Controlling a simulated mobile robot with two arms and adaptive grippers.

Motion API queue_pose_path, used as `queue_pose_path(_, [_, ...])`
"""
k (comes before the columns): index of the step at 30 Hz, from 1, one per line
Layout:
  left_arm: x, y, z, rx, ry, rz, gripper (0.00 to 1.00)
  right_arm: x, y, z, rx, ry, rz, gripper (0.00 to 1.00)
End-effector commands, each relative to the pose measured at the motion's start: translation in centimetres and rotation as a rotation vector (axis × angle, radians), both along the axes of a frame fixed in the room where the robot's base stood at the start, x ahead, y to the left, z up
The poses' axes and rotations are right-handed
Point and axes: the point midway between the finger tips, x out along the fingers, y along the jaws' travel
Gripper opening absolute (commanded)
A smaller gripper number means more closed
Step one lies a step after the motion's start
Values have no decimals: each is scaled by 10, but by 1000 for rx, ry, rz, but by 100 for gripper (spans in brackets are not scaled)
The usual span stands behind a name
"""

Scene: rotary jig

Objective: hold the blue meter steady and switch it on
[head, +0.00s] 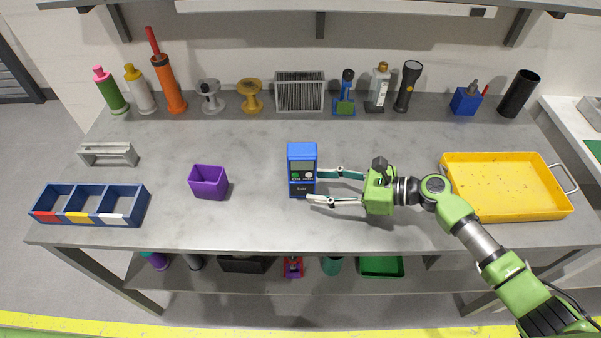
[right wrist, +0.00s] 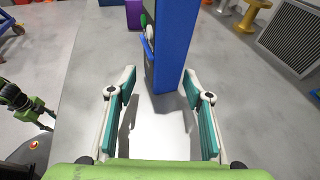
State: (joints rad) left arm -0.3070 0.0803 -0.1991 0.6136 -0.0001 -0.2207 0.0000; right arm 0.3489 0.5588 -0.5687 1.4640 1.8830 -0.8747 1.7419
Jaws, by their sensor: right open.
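The blue meter (head: 302,152) stands upright on the grey bench near its middle. Its dark front, with a small screen, a green button and a pale button, faces the front edge. My right gripper (head: 315,185) is open at the meter's right side. In the right wrist view the meter (right wrist: 172,50) rises just ahead of and between the spread fingertips (right wrist: 160,85). I see a gap on both sides and no clear contact. My left gripper is outside the head view; a dark and green part (right wrist: 25,103) at the right wrist view's left edge may be it.
A purple bin (head: 208,183) stands left of the meter, and a blue divided tray (head: 122,219) is at the far left. A yellow tray (head: 505,213) lies at the right. Bottles, spools, a grille (head: 300,92) and a torch line the back. The bench around the meter is clear.

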Motion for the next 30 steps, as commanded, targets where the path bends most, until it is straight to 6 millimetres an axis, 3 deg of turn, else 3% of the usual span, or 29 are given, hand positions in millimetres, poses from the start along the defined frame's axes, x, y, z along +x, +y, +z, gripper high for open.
queue_pose_path(9, [11, -1, 1, -2, -16, 0, 40, 10, 33, -10, 1, -1, 1, 46])
queue_pose_path(22, [12, -2, 1, -3, -18, -1, 40, 12, 39, -13, 0, -1, 1, 46])
queue_pose_path(26, [12, -2, 1, -3, -17, -1, 40, 12, 39, -13, 0, -1, 1, 18])
queue_pose_path(30, [11, -2, 1, -2, -16, -1, 37, 12, 39, -13, 0, -1, 1, 18])
